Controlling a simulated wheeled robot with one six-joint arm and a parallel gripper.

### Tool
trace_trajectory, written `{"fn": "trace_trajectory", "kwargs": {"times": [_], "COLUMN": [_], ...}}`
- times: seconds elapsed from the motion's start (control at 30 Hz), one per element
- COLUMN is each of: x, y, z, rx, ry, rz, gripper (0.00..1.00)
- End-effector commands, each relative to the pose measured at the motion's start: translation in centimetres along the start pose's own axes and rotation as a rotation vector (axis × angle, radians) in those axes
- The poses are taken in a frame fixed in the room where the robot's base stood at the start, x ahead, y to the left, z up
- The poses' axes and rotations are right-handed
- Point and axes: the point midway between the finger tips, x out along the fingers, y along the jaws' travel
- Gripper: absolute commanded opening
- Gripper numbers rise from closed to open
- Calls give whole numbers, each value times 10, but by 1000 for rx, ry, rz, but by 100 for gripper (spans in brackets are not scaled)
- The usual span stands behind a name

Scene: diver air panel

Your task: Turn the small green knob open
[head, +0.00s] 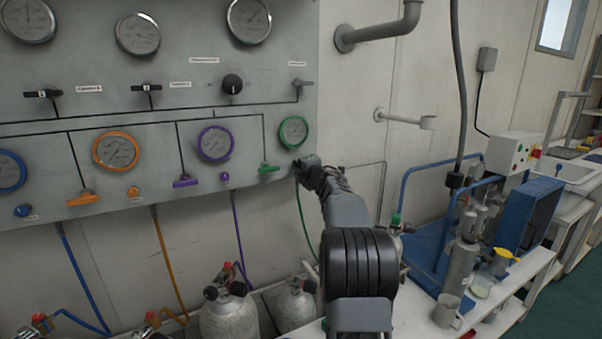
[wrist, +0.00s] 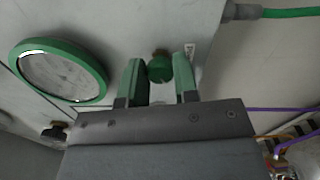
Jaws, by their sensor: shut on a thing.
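The small green knob (wrist: 159,68) shows in the wrist view on the grey panel, between the two fingertips of my gripper (wrist: 160,74). My gripper is shut on it, one finger on each side. In the head view, my gripper (head: 308,170) reaches the lower right corner of the panel and hides the knob. The green-rimmed gauge (head: 293,132) sits just above it; it also shows at the left of the wrist view (wrist: 60,72). A green lever handle (head: 268,169) is just left of my gripper.
The grey panel (head: 180,115) also carries orange, purple and blue gauges with matching handles and knobs. Hoses and gas cylinders (head: 228,312) are below. A bench with a blue rack (head: 430,225) is at the right. The wall right of the panel has grey pipes (head: 375,32).

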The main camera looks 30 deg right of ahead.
Motion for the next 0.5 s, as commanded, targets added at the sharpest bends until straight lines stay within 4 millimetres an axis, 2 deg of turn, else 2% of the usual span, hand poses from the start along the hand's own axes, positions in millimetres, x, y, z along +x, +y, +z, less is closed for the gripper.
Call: {"fn": "trace_trajectory", "kwargs": {"times": [0.5], "x": [0], "y": [-2], "z": [-1], "rx": [-484], "ry": [0], "rz": [0], "gripper": [4]}}
